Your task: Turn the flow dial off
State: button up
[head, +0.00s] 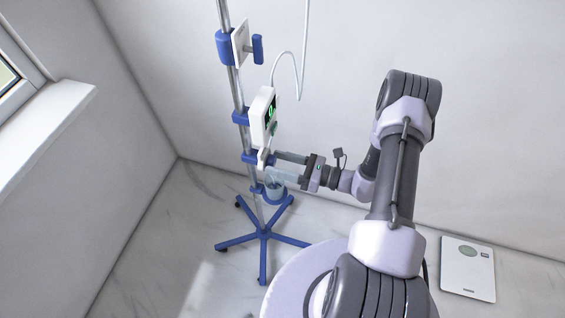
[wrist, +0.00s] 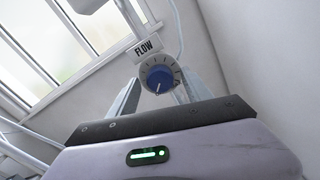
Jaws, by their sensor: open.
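My gripper (wrist: 158,98) is open, with one finger on each side below the dial; contact cannot be told. In the head view, my gripper (head: 283,168) reaches left to the pole stand, just under the white monitor unit (head: 263,117). The dial itself is not clearly visible there.
The pole (head: 238,85) stands on a blue wheeled base (head: 264,236). A blue clamp (head: 225,48) is higher up, and a clear cup (head: 275,190) hangs below my gripper. A white scale (head: 468,268) lies on the floor at right. A window sill (head: 50,118) is at left.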

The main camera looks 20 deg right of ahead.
jog(key=p+v, duration=0.3)
jog(key=v, duration=1.4)
jog(key=shift+s+d, duration=0.15)
jog(key=shift+d, duration=0.05)
jog(key=a+r+n+g+h, duration=0.1)
jog(key=a+r+n+g, duration=0.25)
jog(key=r, duration=0.25)
jog(key=w+a+r+n+g+h, duration=0.1)
jog(key=a+r+n+g+h, duration=0.15)
jog(key=r+n, duration=0.3)
jog(key=a+r+n+g+h, duration=0.1)
jog(key=a+r+n+g, duration=0.25)
jog(key=r, duration=0.25)
jog(key=s+a+r+n+t+h, duration=0.2)
jog(key=s+a+r+n+h, duration=0.2)
jog(key=r+n, duration=0.2)
jog(key=s+a+r+n+t+h, duration=0.2)
jog(key=s+a+r+n+h, duration=0.2)
jog(key=r, duration=0.5)
jog(key=shift+s+a+r+n+t, duration=0.3)
jog(key=shift+s+a+n, duration=0.2)
jog(key=shift+n, duration=0.35)
